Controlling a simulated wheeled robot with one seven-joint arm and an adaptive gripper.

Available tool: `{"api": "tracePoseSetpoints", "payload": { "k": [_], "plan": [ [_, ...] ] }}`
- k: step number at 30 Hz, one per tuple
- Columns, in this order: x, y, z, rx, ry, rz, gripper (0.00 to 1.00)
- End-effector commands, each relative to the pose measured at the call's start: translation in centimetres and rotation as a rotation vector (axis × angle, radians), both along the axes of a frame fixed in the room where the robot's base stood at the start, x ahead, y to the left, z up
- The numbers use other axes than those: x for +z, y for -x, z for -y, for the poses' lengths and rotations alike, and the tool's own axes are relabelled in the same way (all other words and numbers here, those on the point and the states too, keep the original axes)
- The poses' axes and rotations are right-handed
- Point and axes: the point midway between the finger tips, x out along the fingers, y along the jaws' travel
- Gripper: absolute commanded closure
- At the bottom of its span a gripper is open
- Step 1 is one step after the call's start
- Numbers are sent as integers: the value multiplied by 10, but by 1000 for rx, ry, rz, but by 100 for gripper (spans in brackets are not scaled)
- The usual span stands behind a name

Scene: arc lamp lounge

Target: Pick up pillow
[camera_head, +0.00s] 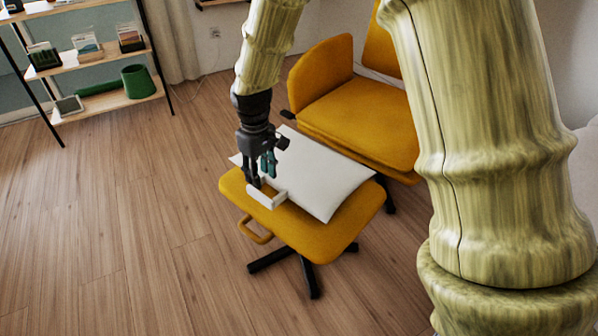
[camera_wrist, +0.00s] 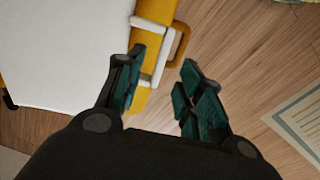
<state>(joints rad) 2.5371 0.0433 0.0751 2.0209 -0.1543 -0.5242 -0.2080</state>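The white pillow (camera_head: 318,172) lies flat on the yellow footstool (camera_head: 310,233) in the head view. It fills the upper left of the wrist view (camera_wrist: 60,50). My gripper (camera_head: 263,178) points down over the pillow's near left side. In the wrist view my gripper (camera_wrist: 163,60) has its two teal-padded fingers apart, with nothing held between them. The pillow is to the left of the left finger there. I cannot tell whether a fingertip touches the pillow or the footstool.
A small white bar-like object (camera_head: 266,196) lies on the footstool just below my fingertips. A yellow armchair (camera_head: 362,122) stands close behind the footstool. Shelves (camera_head: 100,60) with several items stand at the upper left. The wooden floor (camera_head: 130,220) at left is clear.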

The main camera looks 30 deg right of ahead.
Motion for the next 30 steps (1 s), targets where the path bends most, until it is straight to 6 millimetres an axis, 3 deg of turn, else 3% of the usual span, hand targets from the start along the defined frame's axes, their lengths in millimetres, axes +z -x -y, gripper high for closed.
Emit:
{"api": "tracePoseSetpoints", "payload": {
  "k": [5,14,23,30],
  "plan": [
    [-8,-2,-3,7,2,-1,62],
    [-49,-2,-4,7,2,-1,62],
    [-63,-3,-4,5,1,-1,62],
    [-89,-5,-7,5,2,-1,62]
  ]
}}
